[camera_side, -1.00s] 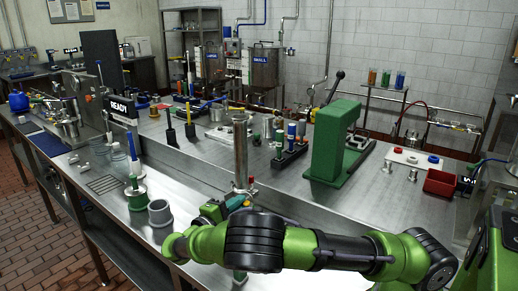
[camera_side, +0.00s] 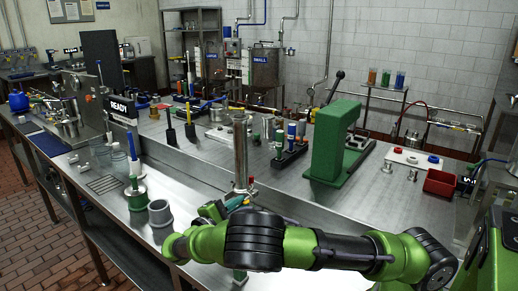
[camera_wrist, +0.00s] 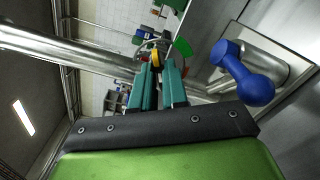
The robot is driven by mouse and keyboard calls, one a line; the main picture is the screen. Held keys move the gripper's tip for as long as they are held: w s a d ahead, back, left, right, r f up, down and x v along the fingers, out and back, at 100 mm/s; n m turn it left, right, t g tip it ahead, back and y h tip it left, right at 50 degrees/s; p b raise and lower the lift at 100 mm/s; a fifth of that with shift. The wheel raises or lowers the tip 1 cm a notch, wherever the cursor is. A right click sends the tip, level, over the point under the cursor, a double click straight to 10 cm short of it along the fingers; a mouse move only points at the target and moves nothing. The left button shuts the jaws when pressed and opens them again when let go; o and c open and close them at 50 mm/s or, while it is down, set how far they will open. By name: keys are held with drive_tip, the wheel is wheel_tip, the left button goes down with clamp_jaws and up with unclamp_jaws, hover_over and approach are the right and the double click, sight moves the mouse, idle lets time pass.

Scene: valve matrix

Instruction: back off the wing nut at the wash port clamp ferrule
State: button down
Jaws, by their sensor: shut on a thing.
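My gripper (camera_wrist: 158,68) shows in the wrist view with two teal fingers close together. Their tips meet at a small yellow part beside a steel clamp ring (camera_wrist: 165,46) on a steel pipe (camera_wrist: 85,55). The fingers are shut on this part, which I take to be the wing nut; its wings are mostly hidden. In the side view my gripper (camera_side: 236,203) is at the foot of the upright steel column (camera_side: 240,150), largely behind my arm. The clamp is too small to make out there.
A blue ball-ended handle (camera_wrist: 243,75) stands just right of the fingers in the wrist view. In the side view a grey cup (camera_side: 160,213) and a green-based stand (camera_side: 136,198) are left of my gripper. A green press (camera_side: 330,145) stands on the raised bench to the right.

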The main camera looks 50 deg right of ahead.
drive_tip(key=c, duration=1.3)
unclamp_jaws()
drive_tip(key=shift+o, duration=0.2)
drive_tip(key=a, duration=1.7)
drive_tip(key=shift+d, duration=0.1)
